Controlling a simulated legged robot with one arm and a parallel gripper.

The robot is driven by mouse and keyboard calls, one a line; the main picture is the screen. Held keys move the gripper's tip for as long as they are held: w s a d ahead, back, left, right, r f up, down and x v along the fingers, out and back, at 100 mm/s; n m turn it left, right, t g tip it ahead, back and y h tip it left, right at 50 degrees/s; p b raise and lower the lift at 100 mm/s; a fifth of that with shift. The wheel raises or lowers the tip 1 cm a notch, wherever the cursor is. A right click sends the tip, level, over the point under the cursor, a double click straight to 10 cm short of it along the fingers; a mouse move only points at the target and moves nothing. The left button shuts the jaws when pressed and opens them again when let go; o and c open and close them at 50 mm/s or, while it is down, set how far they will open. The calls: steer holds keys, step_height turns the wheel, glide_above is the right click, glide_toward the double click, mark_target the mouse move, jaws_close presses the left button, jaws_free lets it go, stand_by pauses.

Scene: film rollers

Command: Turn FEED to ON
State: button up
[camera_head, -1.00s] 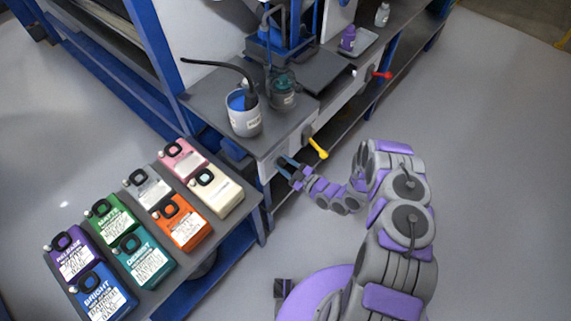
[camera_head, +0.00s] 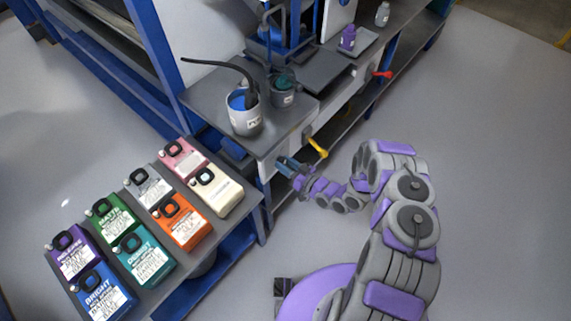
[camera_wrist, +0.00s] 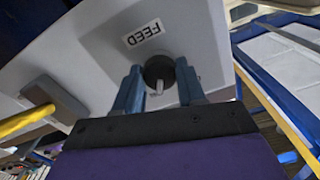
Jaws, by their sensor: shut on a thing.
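The FEED label (camera_wrist: 143,34) is on the light panel in the wrist view, shown upside down. Beside it is a dark round knob (camera_wrist: 158,70) with a pale pointer. My gripper (camera_wrist: 159,82) has its two blue fingers on either side of the knob, shut on it. In the head view my gripper (camera_head: 283,164) reaches the front panel of the machine bench, left of the yellow lever (camera_head: 317,148). The knob is hidden there by the fingers. I see no ON mark.
The yellow lever also shows close by in the wrist view (camera_wrist: 24,121). A red lever (camera_head: 382,74) is farther along the bench. A grey pot (camera_head: 245,113) stands above my gripper. Several coloured ink containers lie on a lower table at left. Open floor is at right.

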steer(key=shift+m, duration=0.3)
steer(key=o, duration=1.1)
steer(key=shift+c, duration=0.2)
steer(key=p+v, duration=0.2)
steer(key=v, duration=1.5)
steer(key=shift+d, duration=0.25)
steer(key=shift+s+f, duration=0.1)
steer(key=shift+f, duration=0.05)
